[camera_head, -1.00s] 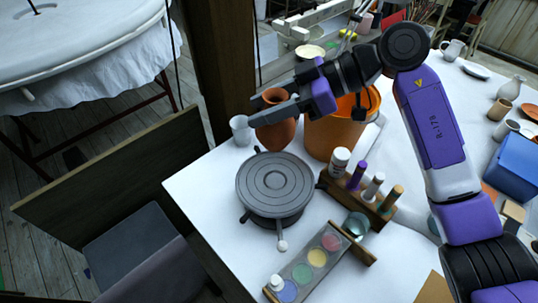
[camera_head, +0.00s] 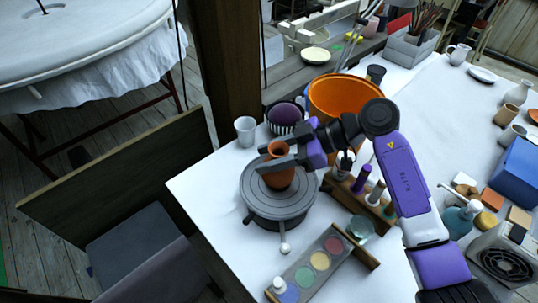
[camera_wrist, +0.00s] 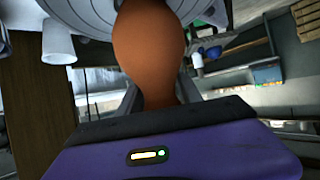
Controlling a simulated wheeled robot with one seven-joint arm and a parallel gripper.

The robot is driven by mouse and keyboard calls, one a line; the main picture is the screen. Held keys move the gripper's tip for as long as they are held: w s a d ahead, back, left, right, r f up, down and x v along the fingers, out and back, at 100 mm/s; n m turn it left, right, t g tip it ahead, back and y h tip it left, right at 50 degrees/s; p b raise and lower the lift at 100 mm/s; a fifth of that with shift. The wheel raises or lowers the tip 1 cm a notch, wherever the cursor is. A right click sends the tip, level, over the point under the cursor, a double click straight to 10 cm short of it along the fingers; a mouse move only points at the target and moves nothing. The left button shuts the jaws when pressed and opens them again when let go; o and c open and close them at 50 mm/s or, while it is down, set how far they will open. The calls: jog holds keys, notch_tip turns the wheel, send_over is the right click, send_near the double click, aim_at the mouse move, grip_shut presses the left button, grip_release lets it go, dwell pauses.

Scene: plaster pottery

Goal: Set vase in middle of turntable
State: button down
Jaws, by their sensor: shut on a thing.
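The terracotta vase (camera_head: 279,178) is upright over the grey turntable (camera_head: 262,205), near the middle of its ringed top. I cannot tell whether its base touches the turntable. My gripper (camera_head: 280,160) is shut on the vase near its neck, reaching in from the right. In the wrist view the orange vase (camera_wrist: 150,45) fills the centre between the fingers, and the grey turntable (camera_wrist: 92,18) shows behind it. The near fingers hide part of the vase in the head view.
A wooden rack of bottles (camera_head: 352,197) stands close right of the turntable. The orange bucket (camera_head: 335,95), a striped bowl (camera_head: 285,117) and a grey cup (camera_head: 245,131) are behind. A paint palette (camera_head: 315,262) lies in front. White table is clear left of the turntable.

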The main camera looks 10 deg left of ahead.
jog(key=shift+f, duration=0.1)
jog(key=c, duration=0.8)
grip_release()
jog(key=shift+d+r, duration=0.3)
jog(key=v, duration=1.1)
jog(key=shift+d+b, duration=0.15)
jog(key=shift+b, duration=0.15)
jog(key=shift+r, duration=0.1)
